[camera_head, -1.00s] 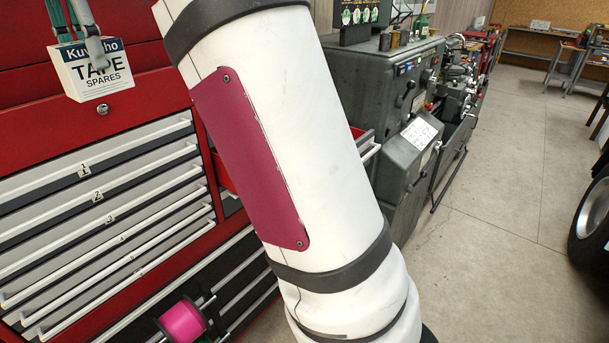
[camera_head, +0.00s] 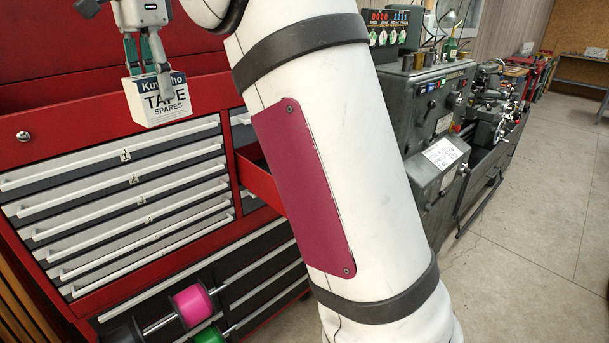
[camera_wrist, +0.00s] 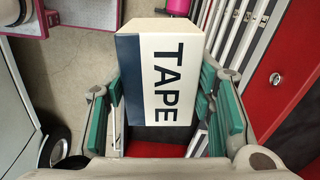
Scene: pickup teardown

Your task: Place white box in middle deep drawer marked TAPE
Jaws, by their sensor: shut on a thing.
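The white box (camera_head: 158,108) has a dark blue band and the words TAPE SPARES. My gripper (camera_head: 149,66) is shut on it from above and holds it in the air in front of the red tool chest. In the wrist view the box (camera_wrist: 160,70) sits between the green-padded fingers of my gripper (camera_wrist: 160,105), with TAPE readable. A red drawer (camera_head: 262,182) stands pulled out to the right of the numbered drawers, partly hidden behind my arm. I cannot read any TAPE mark on a drawer.
Shut numbered drawers (camera_head: 125,190) fill the chest's left side. Pink (camera_head: 192,305) and green spools sit on a rod below. A grey lathe (camera_head: 425,130) stands at the right. The floor (camera_head: 535,220) beyond is clear.

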